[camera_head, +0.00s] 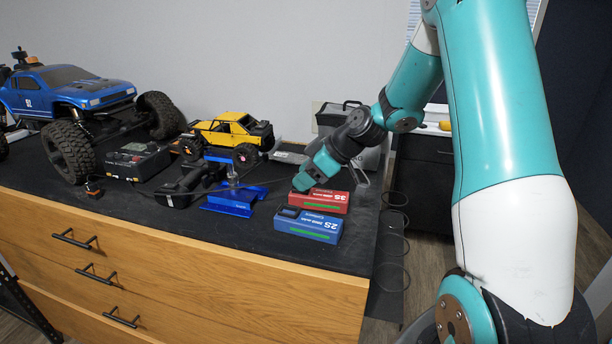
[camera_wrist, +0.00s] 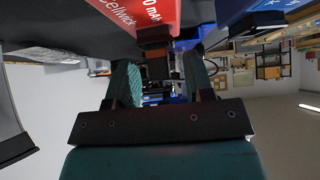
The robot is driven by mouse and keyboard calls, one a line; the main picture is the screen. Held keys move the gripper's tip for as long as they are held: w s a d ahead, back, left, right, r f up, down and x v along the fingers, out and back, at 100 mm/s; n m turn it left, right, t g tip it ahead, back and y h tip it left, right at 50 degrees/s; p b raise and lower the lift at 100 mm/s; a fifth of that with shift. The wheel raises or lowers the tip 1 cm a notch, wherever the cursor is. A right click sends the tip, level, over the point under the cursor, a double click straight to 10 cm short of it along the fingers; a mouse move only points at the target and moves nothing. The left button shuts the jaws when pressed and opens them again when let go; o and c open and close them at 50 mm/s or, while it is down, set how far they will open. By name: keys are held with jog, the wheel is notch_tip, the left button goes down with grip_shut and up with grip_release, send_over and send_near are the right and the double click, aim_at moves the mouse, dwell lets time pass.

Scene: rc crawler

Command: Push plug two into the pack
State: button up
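The red pack (camera_head: 318,200), marked 3S, lies on the dark bench top near its right edge. The blue pack (camera_head: 308,226), marked 2S, lies just in front of it. My gripper (camera_head: 303,183) is low at the left end of the red pack. In the wrist view the red pack (camera_wrist: 142,10) is at the top and the blue pack (camera_wrist: 238,8) at top right. A small dark brown plug-like block (camera_wrist: 153,40) is at the red pack's edge, between my spread fingers (camera_wrist: 160,68). I cannot tell how deep it sits or whether a finger touches it.
A blue stand (camera_head: 234,200) is close to the left of the packs. A black handheld controller (camera_head: 187,187), a charger box (camera_head: 137,161), a yellow crawler (camera_head: 232,133) and a big blue truck (camera_head: 70,92) stand further left. The bench's front strip is clear.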

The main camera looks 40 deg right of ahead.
jog(key=b+v, duration=0.2)
jog(key=v, duration=1.5)
jog(key=shift+s+b, duration=0.15)
jog(key=shift+b, duration=0.2)
jog(key=shift+r, duration=0.15)
